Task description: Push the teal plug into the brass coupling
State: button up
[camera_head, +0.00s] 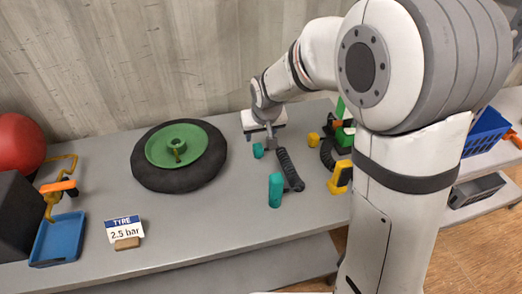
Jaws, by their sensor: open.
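My gripper (271,139) points down over the bench, below the pale wrist part of my arm. It is open, and nothing shows held in it. A small teal piece (258,151) lies just left of my gripper, and a taller teal cylinder (275,190) stands nearer the bench's front. I cannot tell which one is the plug. A black ribbed hose (289,168) lies beside the cylinder, below my gripper.
A black tyre (180,183) with a green hub lies left of my gripper. A "TYRE 2.5 bar" sign (124,228) and blue tray (58,240) are at front left. Yellow pieces (340,177) stand right, near my arm. The bench front between sign and teal cylinder is clear.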

aim_at(258, 146)
jog(key=shift+x, duration=1.35)
jog(key=shift+s, duration=0.1)
jog(key=shift+s+x, duration=0.15)
jog(key=shift+x, duration=1.15)
jog(key=shift+s+x, duration=0.15)
jog(key=shift+x, duration=1.15)
jog(key=shift+f, duration=0.1)
jog(key=shift+c, duration=0.5)
jog(key=c, duration=0.9)
